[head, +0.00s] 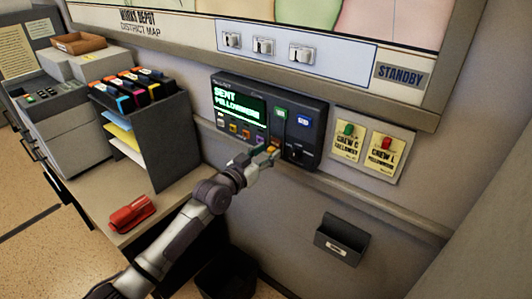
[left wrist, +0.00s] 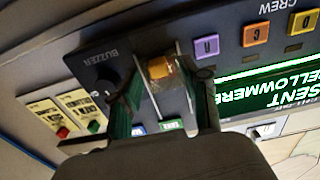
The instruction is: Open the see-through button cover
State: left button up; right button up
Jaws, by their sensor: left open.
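The dark control panel (head: 310,108) is on the wall, with a lit screen reading SENT YELLOWMERE (head: 238,103). My left gripper (head: 262,155) is at the panel's lower edge, open. In the left wrist view its fingers (left wrist: 167,84) stand on either side of an amber button (left wrist: 160,68). Thin pale edges beside this button look like the see-through cover (left wrist: 186,78); I cannot tell whether it is shut or raised, or whether the fingers touch it. My right gripper is not in view.
Crew buttons, including a purple one (left wrist: 207,46), sit beside the fingers. A BUZZER knob (left wrist: 105,86) is on the other side. Yellow crew tags (head: 373,146) hang right of the panel.

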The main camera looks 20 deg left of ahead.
aim_at(277, 129)
pick_arm(q)
jog(key=shift+c, duration=0.4)
grip_shut()
jog(key=shift+r, duration=0.1)
notch_tip(277, 129, up, 6)
jog(key=p, duration=0.4)
jog(key=shift+f, duration=0.25)
jog(key=shift+o, duration=0.4)
grip_release()
jog(key=shift+s, duration=0.1)
